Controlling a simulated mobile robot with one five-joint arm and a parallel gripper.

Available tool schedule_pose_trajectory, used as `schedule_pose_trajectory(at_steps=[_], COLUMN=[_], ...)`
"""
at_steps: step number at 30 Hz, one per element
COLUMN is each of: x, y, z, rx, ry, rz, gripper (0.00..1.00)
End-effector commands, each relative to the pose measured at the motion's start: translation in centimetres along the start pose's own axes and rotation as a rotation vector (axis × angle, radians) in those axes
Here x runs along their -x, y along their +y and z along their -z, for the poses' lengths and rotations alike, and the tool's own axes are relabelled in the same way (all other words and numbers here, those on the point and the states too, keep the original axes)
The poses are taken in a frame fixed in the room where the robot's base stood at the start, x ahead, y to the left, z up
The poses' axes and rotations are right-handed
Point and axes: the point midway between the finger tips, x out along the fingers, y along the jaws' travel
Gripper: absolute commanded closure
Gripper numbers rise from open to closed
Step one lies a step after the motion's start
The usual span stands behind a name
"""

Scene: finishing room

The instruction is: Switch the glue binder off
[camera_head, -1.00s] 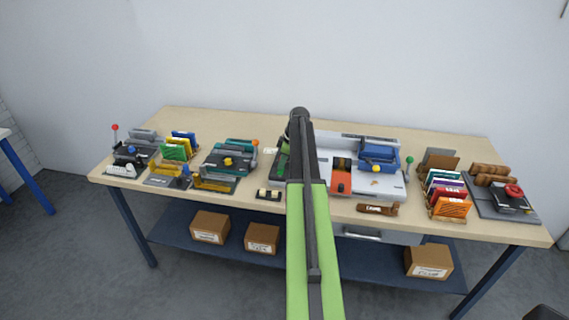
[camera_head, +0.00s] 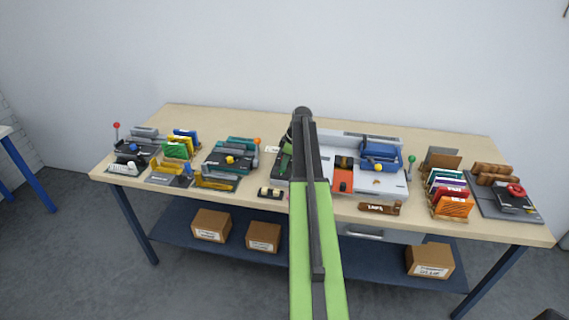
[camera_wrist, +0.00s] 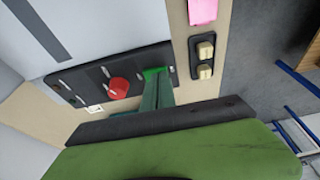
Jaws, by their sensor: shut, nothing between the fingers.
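The glue binder appears to be the large pale grey machine (camera_head: 375,182) at the middle of the table, with a blue clamp (camera_head: 380,153) and an orange-red block (camera_head: 342,180). At its left end is a black control panel (camera_wrist: 90,88), seen close in the wrist view, with a red knob (camera_wrist: 118,87) and a bright green part (camera_wrist: 154,71) at the panel's right end. My gripper (camera_wrist: 157,88) is shut and empty, its dark green fingers at or just over that green part. Contact cannot be told. The fingers partly hide it; in the head view my arm hides most of the panel.
A black plate with two cream switches (camera_head: 269,192) lies at the table's front edge, also in the wrist view (camera_wrist: 203,58). A teal machine (camera_head: 231,158) stands to the left, a rack of coloured booklets (camera_head: 449,195) to the right. Bare tabletop (camera_head: 225,117) runs along the back.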

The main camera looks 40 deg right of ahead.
Motion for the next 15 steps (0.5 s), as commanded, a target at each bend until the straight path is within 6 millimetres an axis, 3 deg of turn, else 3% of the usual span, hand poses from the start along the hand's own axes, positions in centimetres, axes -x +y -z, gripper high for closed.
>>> schedule_pose_trajectory(at_steps=[8,15], x=[1.8,6.8], y=[0.1,0.8], z=[0.8,1.7], rx=[0.002,0.002], ry=[0.000,0.000], rz=[0.000,0.001], gripper=[1.00,1.00])
